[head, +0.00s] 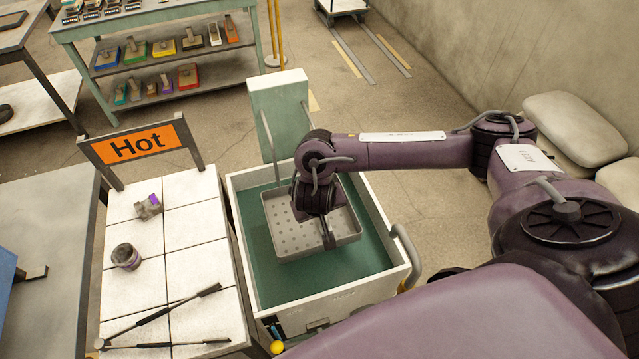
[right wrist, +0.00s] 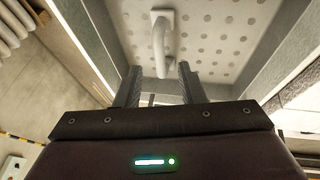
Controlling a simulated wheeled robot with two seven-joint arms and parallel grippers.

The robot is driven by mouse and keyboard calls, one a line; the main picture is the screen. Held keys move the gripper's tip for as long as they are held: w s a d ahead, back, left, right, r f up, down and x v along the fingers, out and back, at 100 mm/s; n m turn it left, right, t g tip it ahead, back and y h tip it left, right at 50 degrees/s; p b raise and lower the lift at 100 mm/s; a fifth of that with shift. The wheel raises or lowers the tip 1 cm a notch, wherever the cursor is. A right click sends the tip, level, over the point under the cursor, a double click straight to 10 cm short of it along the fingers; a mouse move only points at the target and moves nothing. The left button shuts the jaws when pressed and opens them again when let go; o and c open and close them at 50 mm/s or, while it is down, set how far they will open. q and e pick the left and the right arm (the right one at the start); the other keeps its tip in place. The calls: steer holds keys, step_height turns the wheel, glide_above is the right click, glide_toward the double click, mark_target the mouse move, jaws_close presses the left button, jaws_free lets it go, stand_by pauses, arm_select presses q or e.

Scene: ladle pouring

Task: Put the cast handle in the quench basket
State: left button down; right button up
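The quench basket (head: 345,233) is a grey tray with a perforated floor, inside a pale tank with green liquid or lining. Its holed floor also fills the top of the right wrist view (right wrist: 215,35). A pale curved piece with a flat end plate, seemingly the cast handle (right wrist: 160,45), shows against that floor. Whether it rests on the floor or is just above it, I cannot tell. My right gripper (head: 328,240) points down over the basket. Its fingers in the right wrist view (right wrist: 160,88) are apart, with the piece's near end between or just beyond them. My left gripper is out of view.
A tiled table (head: 190,235) left of the tank (head: 262,285) holds a small grey-purple block (head: 148,207), a dark cup (head: 125,256) and long tools (head: 165,318). A "Hot" sign (head: 138,146) stands at its back. A green shelf (head: 165,60) is behind.

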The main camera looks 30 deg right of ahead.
steer(key=p+v, duration=0.3)
steer(key=v, duration=0.2)
stand_by(0.6)
